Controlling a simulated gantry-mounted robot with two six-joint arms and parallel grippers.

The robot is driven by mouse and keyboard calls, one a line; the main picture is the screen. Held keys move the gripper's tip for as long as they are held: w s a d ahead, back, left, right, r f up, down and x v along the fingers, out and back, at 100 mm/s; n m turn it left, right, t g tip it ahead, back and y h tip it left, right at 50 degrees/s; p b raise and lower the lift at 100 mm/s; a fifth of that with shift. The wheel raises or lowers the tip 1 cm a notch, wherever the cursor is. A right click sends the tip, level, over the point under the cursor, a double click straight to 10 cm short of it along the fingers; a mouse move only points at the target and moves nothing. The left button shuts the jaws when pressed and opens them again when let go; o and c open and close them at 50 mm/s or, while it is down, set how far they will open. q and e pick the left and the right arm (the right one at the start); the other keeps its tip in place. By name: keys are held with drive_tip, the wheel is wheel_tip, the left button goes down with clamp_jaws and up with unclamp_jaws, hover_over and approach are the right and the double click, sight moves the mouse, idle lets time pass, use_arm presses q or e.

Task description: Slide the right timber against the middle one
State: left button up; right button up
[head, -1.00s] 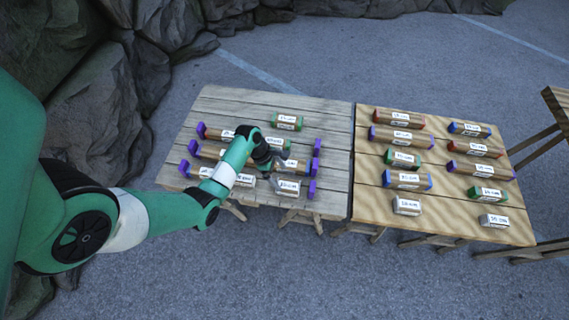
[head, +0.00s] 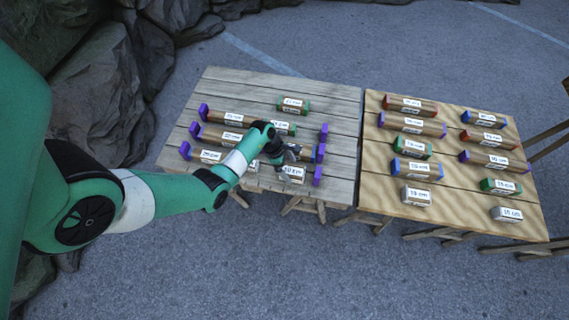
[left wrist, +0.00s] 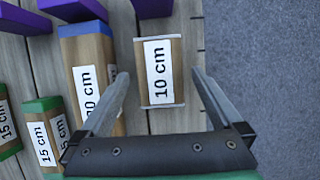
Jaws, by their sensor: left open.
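On the grey table, the right timber of the near row is a short block labelled 10 cm (head: 292,174) with pale ends. It also shows in the left wrist view (left wrist: 160,72), with a small gap to the purple end block (left wrist: 150,8) beyond it. My left gripper (left wrist: 162,82) is open, its fingers on either side of this block, not closed on it. In the head view the left gripper (head: 287,156) is just above and behind the block. My right gripper is not in view.
A blue-ended timber (left wrist: 90,75) lies close beside the left finger. Green-ended timbers (left wrist: 43,135) lie farther left. A spare green-ended block (head: 293,104) sits at the back. The second table (head: 455,216) on the right holds several labelled timbers.

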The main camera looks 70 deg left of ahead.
sight(292, 171)
use_arm(q)
drive_tip(key=shift+b+x, duration=0.6)
drive_tip(key=shift+x, duration=0.95)
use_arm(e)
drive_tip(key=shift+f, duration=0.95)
use_arm(q)
drive_tip(key=shift+c, duration=0.3)
